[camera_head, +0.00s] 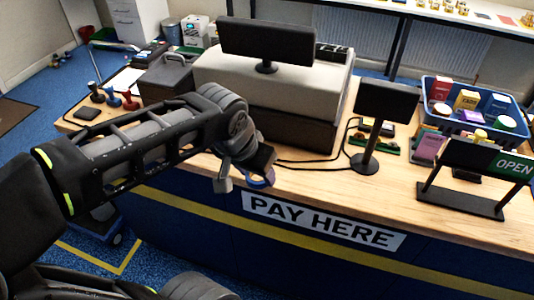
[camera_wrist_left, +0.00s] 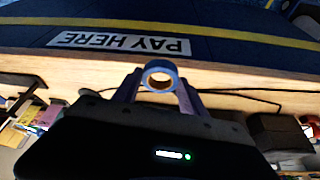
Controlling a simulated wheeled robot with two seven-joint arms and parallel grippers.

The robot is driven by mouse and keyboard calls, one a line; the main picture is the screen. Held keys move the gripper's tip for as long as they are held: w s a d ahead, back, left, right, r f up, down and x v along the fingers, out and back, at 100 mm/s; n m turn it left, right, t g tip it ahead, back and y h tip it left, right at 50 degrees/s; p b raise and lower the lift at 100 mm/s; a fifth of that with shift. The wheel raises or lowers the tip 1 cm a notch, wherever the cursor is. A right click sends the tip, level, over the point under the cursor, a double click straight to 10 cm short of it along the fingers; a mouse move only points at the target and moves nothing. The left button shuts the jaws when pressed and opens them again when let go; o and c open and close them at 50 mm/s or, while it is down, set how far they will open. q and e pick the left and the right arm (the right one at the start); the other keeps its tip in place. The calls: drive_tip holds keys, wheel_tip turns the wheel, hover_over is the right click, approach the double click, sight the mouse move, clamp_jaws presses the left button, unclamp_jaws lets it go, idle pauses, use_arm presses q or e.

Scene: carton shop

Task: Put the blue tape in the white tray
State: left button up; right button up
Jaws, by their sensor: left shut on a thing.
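The blue tape (camera_wrist_left: 160,65) is a small ring, held between the two fingers of my left gripper (camera_wrist_left: 158,82) in the left wrist view. In the head view my left gripper (camera_head: 245,180) is near the front edge of the counter, and a bit of the blue tape (camera_head: 269,177) shows beside its fingers. My left gripper is shut on the tape. I cannot make out a white tray in either view. My right gripper is not in view.
The wooden counter (camera_head: 315,183) holds a cash register (camera_head: 270,85), a small dark display (camera_head: 385,102) on a stand, and an OPEN sign (camera_head: 510,165). A blue tray (camera_head: 434,92) with several boxes stands at the right. Cables run behind the gripper.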

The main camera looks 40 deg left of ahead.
sight(250, 185)
use_arm(q)
drive_tip(key=shift+s+d, duration=0.3)
drive_tip(key=shift+s, duration=0.55)
drive_tip(key=shift+s+d, duration=0.3)
drive_tip(key=shift+s, duration=0.5)
